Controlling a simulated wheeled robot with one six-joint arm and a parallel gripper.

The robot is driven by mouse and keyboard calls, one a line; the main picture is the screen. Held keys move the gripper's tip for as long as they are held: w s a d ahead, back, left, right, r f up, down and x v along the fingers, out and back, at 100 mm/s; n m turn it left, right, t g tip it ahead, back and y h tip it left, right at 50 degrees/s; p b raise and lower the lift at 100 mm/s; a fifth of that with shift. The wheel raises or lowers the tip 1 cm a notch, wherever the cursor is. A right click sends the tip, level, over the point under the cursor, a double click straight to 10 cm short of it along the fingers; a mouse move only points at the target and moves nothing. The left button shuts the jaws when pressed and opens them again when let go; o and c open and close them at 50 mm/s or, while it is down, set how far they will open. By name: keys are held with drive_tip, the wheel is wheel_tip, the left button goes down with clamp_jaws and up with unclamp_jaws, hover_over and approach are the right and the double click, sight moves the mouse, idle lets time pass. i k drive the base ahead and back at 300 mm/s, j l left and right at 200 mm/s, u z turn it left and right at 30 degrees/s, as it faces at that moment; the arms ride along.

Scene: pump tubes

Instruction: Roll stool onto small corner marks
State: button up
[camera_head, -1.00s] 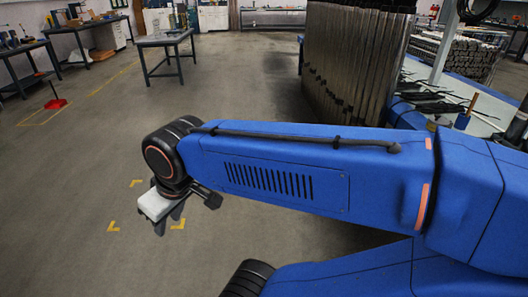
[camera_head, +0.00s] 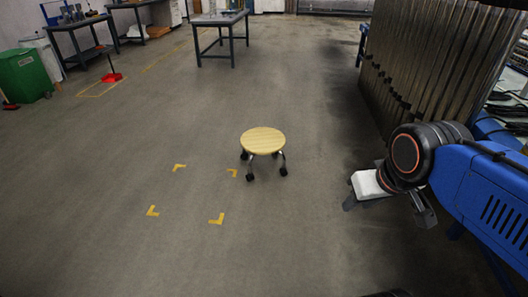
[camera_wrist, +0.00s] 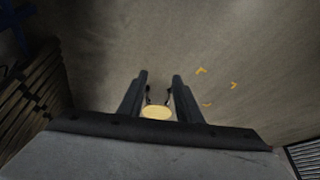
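A stool with a round yellow wooden seat (camera_head: 262,141) and dark casters stands upright on the floor in the head view. It is just right of several small yellow corner marks, whose far right mark (camera_head: 232,172) lies close to its left casters. The near right mark (camera_head: 216,218) is farther off. My gripper (camera_head: 386,206) is to the right of the stool, raised and apart from it. In the wrist view my gripper (camera_wrist: 160,76) has its two fingers spread with nothing held. The stool seat (camera_wrist: 157,112) shows between them, beyond and below.
Tall metal sheets (camera_head: 425,65) stand along the right. A work table (camera_head: 218,19) is at the back. A green bin (camera_head: 24,76) and a red dustpan (camera_head: 112,77) are at the left. The floor around the marks and left of the stool is clear.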

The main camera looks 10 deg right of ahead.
sight(260, 141)
drive_tip(key=i+z, duration=0.45)
drive_tip(key=i, duration=2.4)
